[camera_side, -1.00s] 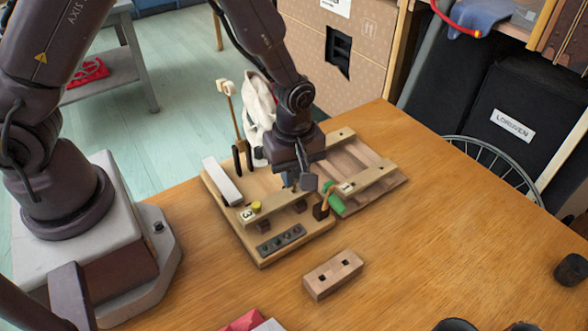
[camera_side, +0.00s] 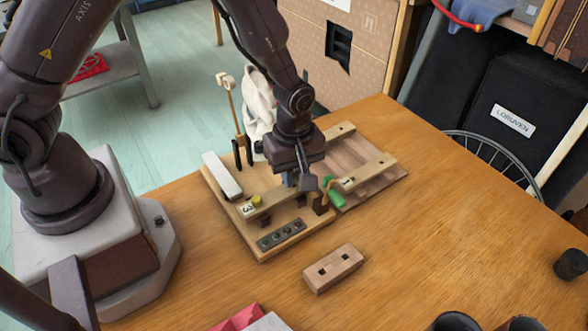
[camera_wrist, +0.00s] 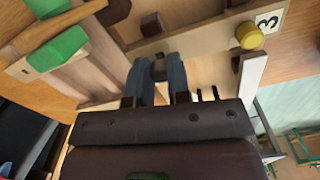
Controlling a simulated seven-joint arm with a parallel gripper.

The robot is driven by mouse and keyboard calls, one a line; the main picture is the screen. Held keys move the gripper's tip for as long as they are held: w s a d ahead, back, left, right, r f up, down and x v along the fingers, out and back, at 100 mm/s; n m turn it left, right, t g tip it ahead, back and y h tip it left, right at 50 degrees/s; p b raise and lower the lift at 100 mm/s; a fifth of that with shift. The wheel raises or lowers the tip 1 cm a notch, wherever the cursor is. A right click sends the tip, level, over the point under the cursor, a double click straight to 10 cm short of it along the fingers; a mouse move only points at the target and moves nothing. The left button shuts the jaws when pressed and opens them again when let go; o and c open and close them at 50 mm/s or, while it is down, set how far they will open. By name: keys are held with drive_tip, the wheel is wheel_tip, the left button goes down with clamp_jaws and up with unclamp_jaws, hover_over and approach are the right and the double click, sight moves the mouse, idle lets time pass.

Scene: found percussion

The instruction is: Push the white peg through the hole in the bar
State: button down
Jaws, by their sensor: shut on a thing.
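The wooden bar marked 3 (camera_side: 270,203) lies across the wooden base at the middle of the table. It also shows in the wrist view (camera_wrist: 210,32), with a yellow peg head (camera_wrist: 248,35) near its numbered end. My gripper (camera_side: 289,181) points down at this bar.
A green piece (camera_side: 334,197) and a bar marked 1 (camera_side: 365,172) are close on the right. A white block (camera_side: 222,175) and upright mallet (camera_side: 235,110) stand left. A block with two holes (camera_side: 333,269) lies in front. The right side of the table is mostly clear.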

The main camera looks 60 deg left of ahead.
drive_tip(key=shift+f, duration=0.55)
drive_tip(key=c, duration=1)
unclamp_jaws()
wheel_tip(320, 180, up, 13)
drive_tip(key=s+a+r+m+t, duration=0.2)
drive_tip(key=s+a+r+m, duration=0.1)
drive_tip(key=s+r+m, duration=0.4)
drive_tip(key=s+a+r+m+t, duration=0.3)
drive_tip(key=s+a+r+m, duration=0.1)
drive_tip(key=s+r+m, duration=0.4)
drive_tip(key=shift+a+r+m+t, duration=0.15)
drive_tip(key=shift+r+m+t, duration=0.2)
drive_tip(key=shift+r, duration=0.5)
